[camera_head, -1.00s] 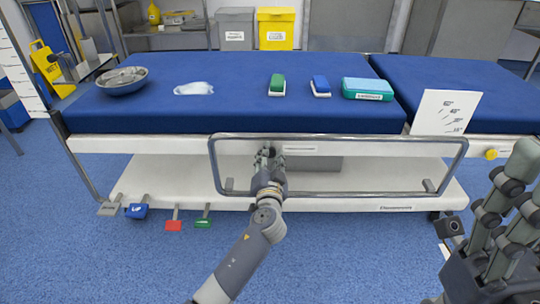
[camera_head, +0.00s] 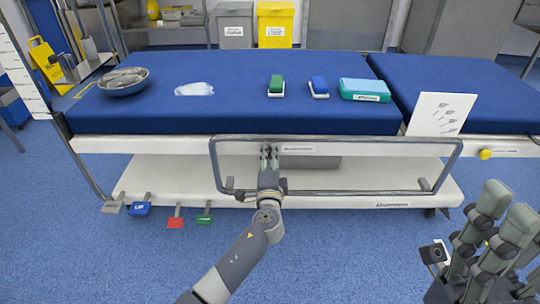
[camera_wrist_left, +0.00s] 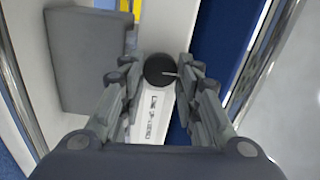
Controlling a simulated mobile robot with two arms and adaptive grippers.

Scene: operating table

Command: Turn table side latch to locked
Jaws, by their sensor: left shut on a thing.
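The side latch is a round black knob (camera_wrist_left: 159,69) with a thin pale pointer mark, on the table's white side panel, in the left wrist view. A white printed label (camera_wrist_left: 151,117) is beside it and also shows in the head view (camera_head: 298,149). My left gripper (camera_head: 269,153) reaches inside the side rail's frame to the panel. In the left wrist view its fingers (camera_wrist_left: 157,80) are on both sides of the knob and shut on it. In the head view they hide the knob. My right gripper (camera_head: 497,207) is at the lower right, open and empty, away from the table.
A metal side rail (camera_head: 400,190) frames the panel around my left gripper. On the blue table (camera_head: 235,118) are a metal bowl (camera_head: 123,82), a white cloth (camera_head: 194,89), green and blue brushes and a teal box (camera_head: 364,89). Coloured pedals (camera_head: 140,208) stick out low left.

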